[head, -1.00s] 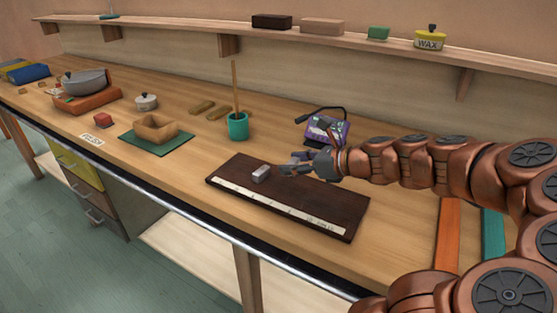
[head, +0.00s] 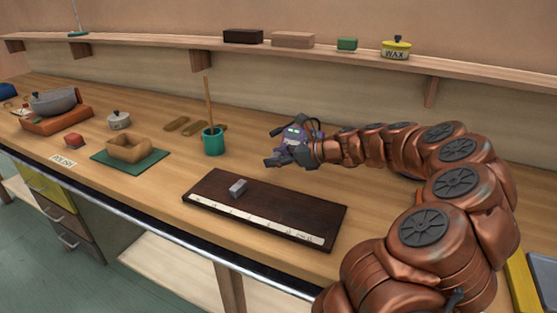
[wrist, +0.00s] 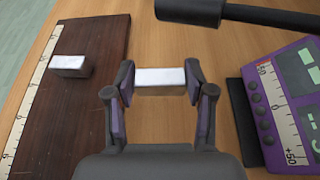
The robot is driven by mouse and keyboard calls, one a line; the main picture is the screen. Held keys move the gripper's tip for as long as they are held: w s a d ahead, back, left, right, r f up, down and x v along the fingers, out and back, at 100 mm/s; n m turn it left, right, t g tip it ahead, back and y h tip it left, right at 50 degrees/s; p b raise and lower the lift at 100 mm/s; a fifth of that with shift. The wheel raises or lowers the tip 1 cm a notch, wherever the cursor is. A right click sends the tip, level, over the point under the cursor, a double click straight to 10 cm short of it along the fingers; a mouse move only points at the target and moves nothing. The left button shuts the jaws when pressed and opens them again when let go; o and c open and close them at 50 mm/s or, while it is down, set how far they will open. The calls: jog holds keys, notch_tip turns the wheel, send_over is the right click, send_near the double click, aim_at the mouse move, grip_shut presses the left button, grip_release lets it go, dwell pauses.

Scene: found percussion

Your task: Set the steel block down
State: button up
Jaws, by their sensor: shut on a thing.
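A steel block (wrist: 160,78) with a bright top is held crosswise between the fingers of my gripper (wrist: 160,86) in the wrist view. Bare wood shows around it; its height over the bench is hard to tell. In the head view my gripper (head: 277,159) is beyond the far edge of a dark board (head: 285,208); the held block is not clear there. A second, similar block (head: 238,187) rests on that board, and it also shows in the wrist view (wrist: 70,65), left of my gripper.
A purple meter (wrist: 285,95) stands close on the right, with a dark bar (wrist: 180,10) ahead of my gripper. A pale scale strip (head: 255,216) runs along the board. A green cup (head: 213,142) with a stick stands left. Bare bench lies between board and meter.

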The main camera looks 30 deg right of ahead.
jog(key=w+d, duration=0.2)
jog(key=shift+w+d+f, duration=0.15)
jog(key=shift+w, duration=0.25)
jog(key=shift+w+d+f, duration=0.1)
jog(key=shift+w, duration=0.2)
notch_tip(320, 180, down, 4)
jog(key=shift+d+r, duration=0.1)
jog(key=shift+r, duration=0.15)
jog(key=o, duration=1.3)
jog(key=shift+f, duration=0.1)
jog(key=shift+o, duration=0.2)
